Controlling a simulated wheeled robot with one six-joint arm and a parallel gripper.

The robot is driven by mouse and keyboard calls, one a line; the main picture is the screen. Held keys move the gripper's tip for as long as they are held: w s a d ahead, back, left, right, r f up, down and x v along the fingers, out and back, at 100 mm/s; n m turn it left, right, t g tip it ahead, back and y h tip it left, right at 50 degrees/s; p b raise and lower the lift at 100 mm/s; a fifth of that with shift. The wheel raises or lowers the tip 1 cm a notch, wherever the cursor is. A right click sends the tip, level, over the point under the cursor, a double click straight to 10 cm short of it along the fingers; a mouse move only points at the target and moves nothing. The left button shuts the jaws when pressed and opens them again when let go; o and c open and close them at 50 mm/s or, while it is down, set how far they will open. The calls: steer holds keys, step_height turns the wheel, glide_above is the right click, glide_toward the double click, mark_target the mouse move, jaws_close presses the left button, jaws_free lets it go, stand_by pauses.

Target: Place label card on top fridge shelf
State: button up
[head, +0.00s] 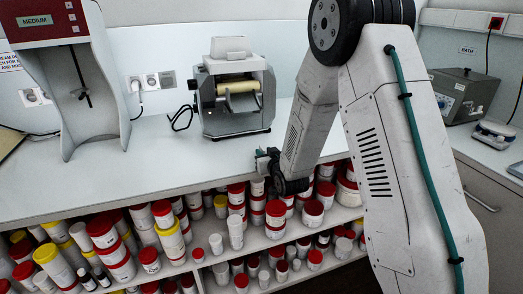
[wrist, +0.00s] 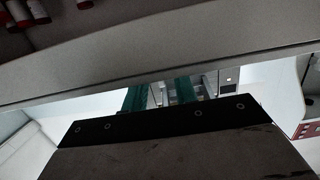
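I cannot make out the label card or a fridge shelf in either view. My gripper (head: 267,163) hangs at the front edge of the white worktop (head: 165,165), above the jar shelves. It is small and partly hidden by my wrist in the head view. In the wrist view, two teal pieces (wrist: 160,95) stick out beyond a dark plate. They look like my fingers, with a narrow gap between them. Whether anything thin is between them cannot be told.
A grey roller mill (head: 235,92) stands on the worktop, with a red-topped machine (head: 40,20) to its left. Shelves below hold many red- and yellow-lidded jars (head: 104,232). A grey bath (head: 462,92) and a small scale (head: 495,133) stand on the right counter.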

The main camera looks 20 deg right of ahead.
steer(key=s+r+g, duration=0.3)
steer(key=s+r, duration=0.2)
steer(key=s, duration=0.4)
steer(key=s+r+g, duration=0.4)
steer(key=s+r, duration=0.1)
steer(key=s, duration=0.3)
steer(key=shift+s+a, duration=0.3)
steer(key=shift+s, duration=0.1)
steer(key=shift+o, duration=0.5)
steer(key=s+r+g, duration=0.3)
steer(key=s+g, duration=0.1)
steer(key=s, duration=0.9)
steer(key=s+r+g, duration=0.4)
steer(key=s, duration=1)
steer(key=shift+s+a, duration=0.25)
steer(key=shift+a, duration=0.15)
steer(key=t, duration=1.4)
glide_toward(260, 145)
steer(key=shift+w+a+f, duration=0.35)
steer(key=shift+w+f, duration=0.2)
steer(key=shift+w, duration=0.15)
steer(key=shift+w+f+t, duration=0.45)
steer(key=shift+f+t, duration=0.05)
steer(key=shift+f, duration=0.05)
steer(key=w, duration=0.5)
steer(key=w+d+f, duration=0.1)
steer(key=w, duration=0.1)
steer(key=shift+w, duration=0.3)
jaws_close()
